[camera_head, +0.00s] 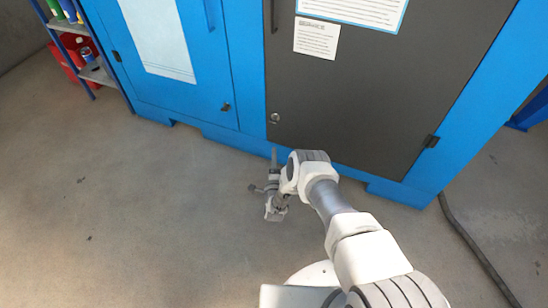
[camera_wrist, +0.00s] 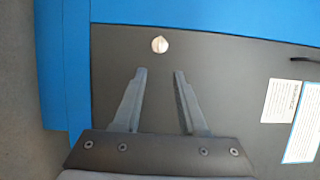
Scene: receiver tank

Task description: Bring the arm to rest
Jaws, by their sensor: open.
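My arm reaches forward from the bottom right of the head view, with its end low in front of the blue cabinet (camera_head: 235,60). My gripper (camera_wrist: 160,72) is open in the wrist view, its two grey fingers apart with nothing between them. The fingers point towards a dark door (camera_wrist: 230,80) with a round pale knob (camera_wrist: 160,44), which shows just beyond the fingertips. In the head view the knob (camera_head: 275,117) is above the gripper. The exact gap between fingers and door cannot be told.
Paper notices (camera_head: 316,38) are on the dark door. A shelf (camera_head: 95,72) with bottles and a red container stands at the far left. A dark hose or cable (camera_head: 470,240) lies on the floor at the right. The concrete floor (camera_head: 120,220) at the left is clear.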

